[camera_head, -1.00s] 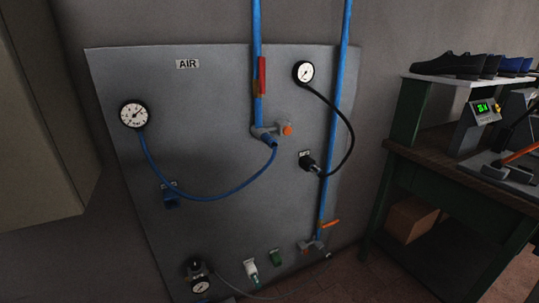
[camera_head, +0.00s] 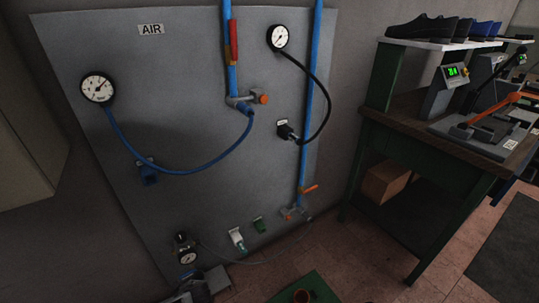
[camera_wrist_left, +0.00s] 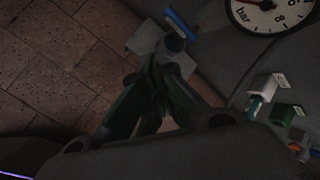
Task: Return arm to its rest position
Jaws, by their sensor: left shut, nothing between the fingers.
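My left gripper (camera_wrist_left: 163,70) shows dark in the left wrist view, its fingers drawn together with nothing between them. Beyond it lie the tiled floor and the lower part of the grey panel. I cannot make out the left gripper in the head view. My right gripper is in neither view. The grey AIR panel (camera_head: 205,150) leans against the wall in the head view, with a left gauge (camera_head: 97,89), an upper gauge (camera_head: 279,38) and blue pipes. A large bar gauge (camera_wrist_left: 268,12) shows at the top right of the left wrist view.
A green workbench (camera_head: 436,143) stands at the right, with a press with a green display (camera_head: 457,71) on it and dark shoes (camera_head: 425,28) on a shelf above. A cardboard box (camera_head: 385,183) sits underneath. Tiled floor (camera_head: 365,262) lies open in front. A cabinet (camera_head: 28,140) borders the left.

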